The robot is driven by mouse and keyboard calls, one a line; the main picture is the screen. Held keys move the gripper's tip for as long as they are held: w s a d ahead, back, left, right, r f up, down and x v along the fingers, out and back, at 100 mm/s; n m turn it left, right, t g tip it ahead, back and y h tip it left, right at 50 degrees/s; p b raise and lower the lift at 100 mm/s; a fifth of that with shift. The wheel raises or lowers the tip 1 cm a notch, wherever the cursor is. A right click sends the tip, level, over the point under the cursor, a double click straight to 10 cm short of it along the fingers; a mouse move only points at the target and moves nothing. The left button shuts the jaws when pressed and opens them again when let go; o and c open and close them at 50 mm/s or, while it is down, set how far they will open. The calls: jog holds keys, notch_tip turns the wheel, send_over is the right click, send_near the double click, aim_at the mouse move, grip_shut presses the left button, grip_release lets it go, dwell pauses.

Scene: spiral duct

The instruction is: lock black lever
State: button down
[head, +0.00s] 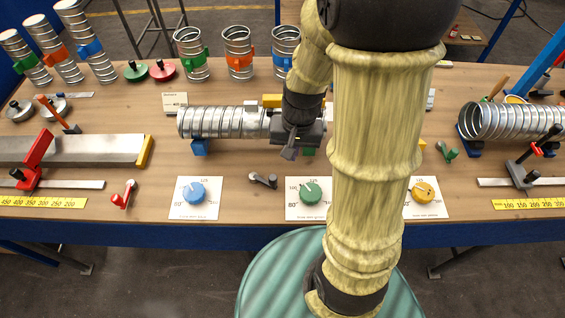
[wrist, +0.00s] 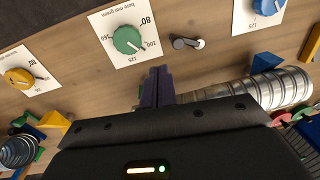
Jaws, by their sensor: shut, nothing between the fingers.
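The black lever (head: 263,180) is a small dark crank on the table's front part, between the blue dial and the green dial. In the wrist view the black lever (wrist: 187,43) lies just beyond and right of my fingertips, apart from them. My gripper (head: 289,153) is over the right part of the horizontal spiral duct (head: 222,122), behind the lever. In the wrist view my gripper (wrist: 158,72) shows its fingers together, with nothing between them. My arm and gripper hide the duct's right end.
The blue dial (head: 196,191), green dial (head: 311,193) and yellow dial (head: 424,191) sit on white cards along the front. A red lever (head: 123,195) lies left and a green lever (head: 446,151) right. A second duct (head: 509,122) rests at right. Bare wood surrounds the black lever.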

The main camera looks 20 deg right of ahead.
jog(key=w+d+f+m+g+y+p, duration=0.2)
jog(key=w+f+m+y+p, duration=0.1)
jog(key=w+m, duration=0.3)
jog(key=f+m+p, duration=0.1)
jog(key=m, duration=0.1)
jog(key=shift+w+d+f+m+g+p, duration=0.3)
jog(key=shift+w+f+p, duration=0.05)
jog(key=shift+f+p, duration=0.05)
jog(key=p+x, duration=0.2)
jog(key=x, duration=0.8)
jog(key=shift+p, duration=0.35)
jog(key=shift+w+a, duration=0.1)
jog(key=shift+a, duration=0.05)
